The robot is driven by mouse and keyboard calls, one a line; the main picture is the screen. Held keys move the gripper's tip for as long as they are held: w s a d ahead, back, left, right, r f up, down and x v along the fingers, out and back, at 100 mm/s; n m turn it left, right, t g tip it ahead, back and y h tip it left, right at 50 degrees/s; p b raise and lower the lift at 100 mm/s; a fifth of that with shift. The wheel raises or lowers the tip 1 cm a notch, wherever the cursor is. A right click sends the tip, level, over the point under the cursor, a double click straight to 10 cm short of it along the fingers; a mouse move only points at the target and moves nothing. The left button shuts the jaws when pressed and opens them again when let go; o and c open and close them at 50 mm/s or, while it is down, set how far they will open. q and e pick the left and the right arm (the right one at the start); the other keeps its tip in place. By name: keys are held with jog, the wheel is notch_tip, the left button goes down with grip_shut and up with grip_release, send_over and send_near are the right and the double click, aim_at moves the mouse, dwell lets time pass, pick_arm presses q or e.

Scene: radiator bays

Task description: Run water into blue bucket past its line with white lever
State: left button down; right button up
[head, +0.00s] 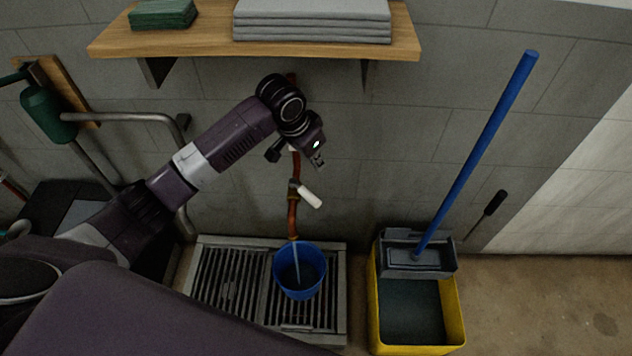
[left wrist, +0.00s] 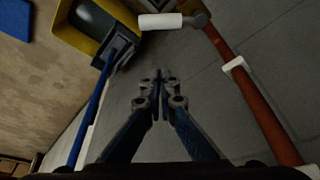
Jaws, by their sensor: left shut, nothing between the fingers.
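The blue bucket (head: 301,290) stands upright on the floor grate under the copper pipe (head: 292,217). A thin pale stream of water (head: 296,262) runs from the pipe's end into it. The water level and the line cannot be made out. The white lever (head: 310,197) sticks out to the lower right from the pipe's valve; it also shows in the left wrist view (left wrist: 160,21). My left gripper (head: 318,163) is shut and empty, above the lever and apart from it. Its closed fingers show in the left wrist view (left wrist: 161,76). My right gripper is not in view.
A yellow mop bucket (head: 457,318) with a grey wringer and a blue-handled mop (head: 490,130) stands right of the grate (head: 338,300). A wooden shelf (head: 200,38) with folded cloths hangs above my arm. Grey bent pipes (head: 125,117) run at left.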

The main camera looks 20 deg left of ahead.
aim_at(306, 193)
pick_arm(q)
notch_tip(306, 193, down, 10)
jog(key=p, duration=0.1)
jog(key=shift+s+p, duration=0.25)
jog(key=shift+p, duration=0.1)
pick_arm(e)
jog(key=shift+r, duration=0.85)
pick_arm(q)
jog(key=shift+a, duration=0.1)
